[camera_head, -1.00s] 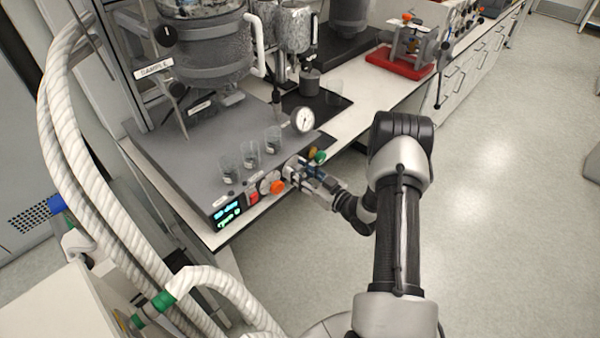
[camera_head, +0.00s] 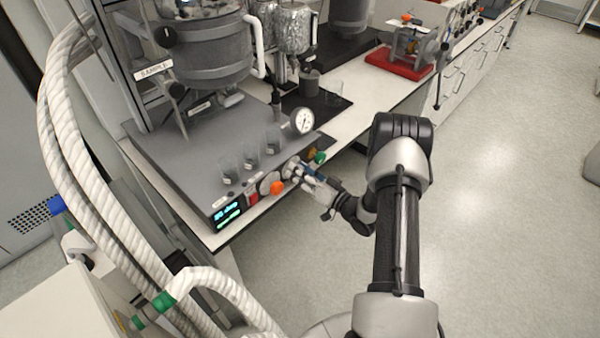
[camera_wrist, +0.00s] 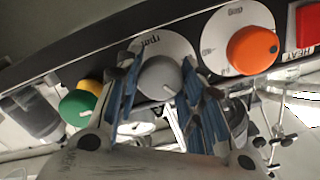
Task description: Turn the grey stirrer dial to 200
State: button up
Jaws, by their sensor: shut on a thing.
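The grey stirrer dial (camera_wrist: 158,78) sits on a white round scale on the dark front panel, in the middle of the wrist view. My gripper (camera_wrist: 157,92) has its blue-padded fingers on both sides of the dial and is shut on it. In the head view my gripper (camera_head: 302,172) is at the front panel, and its fingers hide most of the dial. The scale around the dial is partly covered, so I cannot read its setting. A lit display (camera_head: 227,214) is at the panel's left end; its digits are too small to read surely.
An orange dial (camera_wrist: 252,50) and a red HEAT switch (camera_wrist: 307,25) are beside the grey dial. Green (camera_wrist: 77,107) and yellow knobs (camera_wrist: 91,88) are on its other side. Several glass beakers and a round gauge (camera_head: 303,121) stand above the panel.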

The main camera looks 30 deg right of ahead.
dwell(0.3)
jog(key=o, duration=1.1)
jog(key=shift+c, duration=0.2)
jog(key=shift+s, duration=0.1)
jog(key=v, duration=1.2)
